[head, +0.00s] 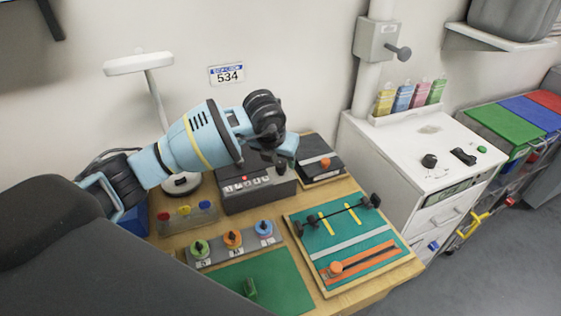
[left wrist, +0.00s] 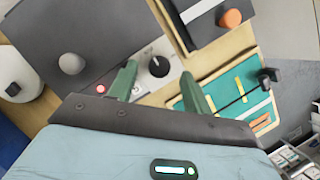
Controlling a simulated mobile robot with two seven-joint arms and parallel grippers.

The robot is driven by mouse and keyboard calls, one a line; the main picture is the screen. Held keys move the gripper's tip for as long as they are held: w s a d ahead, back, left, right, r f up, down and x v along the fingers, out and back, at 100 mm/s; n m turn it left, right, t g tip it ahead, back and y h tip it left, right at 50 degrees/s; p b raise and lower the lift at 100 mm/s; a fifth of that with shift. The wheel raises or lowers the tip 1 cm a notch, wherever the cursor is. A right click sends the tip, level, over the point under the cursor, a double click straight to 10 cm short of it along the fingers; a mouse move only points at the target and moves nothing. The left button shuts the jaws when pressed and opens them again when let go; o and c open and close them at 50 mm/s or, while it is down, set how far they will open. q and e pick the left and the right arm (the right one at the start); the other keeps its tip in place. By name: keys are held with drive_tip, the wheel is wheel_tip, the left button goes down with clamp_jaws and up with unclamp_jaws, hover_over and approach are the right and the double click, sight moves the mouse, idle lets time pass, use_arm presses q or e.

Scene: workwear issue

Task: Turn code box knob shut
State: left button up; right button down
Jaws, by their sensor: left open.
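The code box (head: 258,197) is a dark grey box at the back of the wooden table, with red marks on its top panel. A dark knob (head: 281,168) shows at its right end. In the left wrist view a black round knob (left wrist: 158,66) with a white pointer mark sits on the pale panel, with a red button (left wrist: 101,90) beside it. My left gripper (left wrist: 160,82) is open and empty; its green fingers point toward the black knob, one to each side in the picture. Contact does not show. In the head view my left gripper (head: 285,150) hangs over the box.
A black box with an orange knob (head: 325,162) stands close to the right. A teal board (head: 345,236) with a black bar lies in front of it. A row of coloured knobs (head: 232,239) is in front of the code box. A lamp (head: 138,63) stands behind left.

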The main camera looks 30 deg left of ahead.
use_arm(q)
drive_tip(key=shift+v, duration=2.75)
drive_tip(key=shift+f, duration=0.1)
